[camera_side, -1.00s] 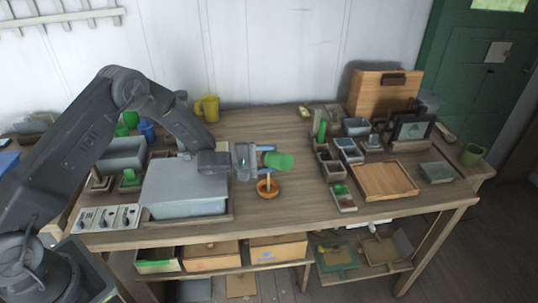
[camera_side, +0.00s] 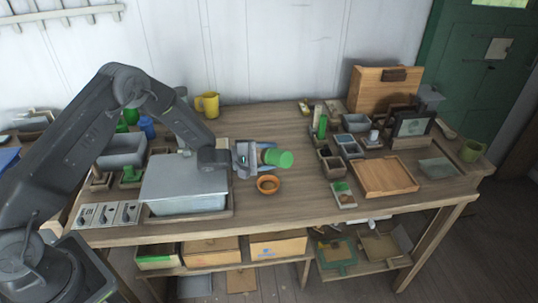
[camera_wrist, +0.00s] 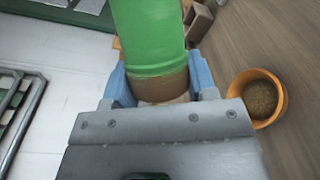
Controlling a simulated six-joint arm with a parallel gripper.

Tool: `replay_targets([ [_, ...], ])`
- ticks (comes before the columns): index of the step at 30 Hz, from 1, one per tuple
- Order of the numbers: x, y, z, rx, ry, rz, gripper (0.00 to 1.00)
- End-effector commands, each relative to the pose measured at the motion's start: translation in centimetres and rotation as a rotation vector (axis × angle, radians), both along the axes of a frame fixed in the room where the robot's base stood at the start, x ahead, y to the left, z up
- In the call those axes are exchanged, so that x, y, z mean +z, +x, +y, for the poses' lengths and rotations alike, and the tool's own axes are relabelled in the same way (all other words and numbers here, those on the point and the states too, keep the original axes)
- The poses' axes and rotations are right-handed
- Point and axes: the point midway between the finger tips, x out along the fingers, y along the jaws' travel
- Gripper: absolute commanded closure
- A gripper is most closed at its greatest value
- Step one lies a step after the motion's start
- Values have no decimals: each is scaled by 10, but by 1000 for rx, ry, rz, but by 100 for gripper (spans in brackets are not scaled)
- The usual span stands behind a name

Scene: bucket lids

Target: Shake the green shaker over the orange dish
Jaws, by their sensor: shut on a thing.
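The green shaker (camera_side: 278,158) lies tipped on its side in my gripper (camera_side: 254,157), its green end pointing right in the side view. In the wrist view the shaker (camera_wrist: 150,38) stands out from between the blue fingertips of my gripper (camera_wrist: 160,88), which is shut on its brownish band. The orange dish (camera_side: 268,190) sits on the table, below and slightly in front of the shaker. In the wrist view the dish (camera_wrist: 281,97) is at the right, apart from the gripper, with brownish grainy contents.
A grey lidded box (camera_side: 185,184) stands close to the left of the dish. Small bins (camera_side: 331,163) and a wooden tray (camera_side: 386,177) are to the right. A yellow mug (camera_side: 207,104) stands at the back. Bare table lies between the dish and the bins.

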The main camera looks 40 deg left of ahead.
Motion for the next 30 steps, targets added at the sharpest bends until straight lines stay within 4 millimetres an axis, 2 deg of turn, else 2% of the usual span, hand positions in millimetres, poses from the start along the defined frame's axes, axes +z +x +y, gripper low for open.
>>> replay_targets([
  [8,34,0,0,-1,0,-4,84],
  [11,30,0,0,0,0,1,84],
  [18,0,0,0,0,-1,1,84],
  [20,2,0,0,0,-1,-2,84],
  [27,34,0,0,0,1,-4,84],
  [30,30,0,0,0,0,1,84],
])
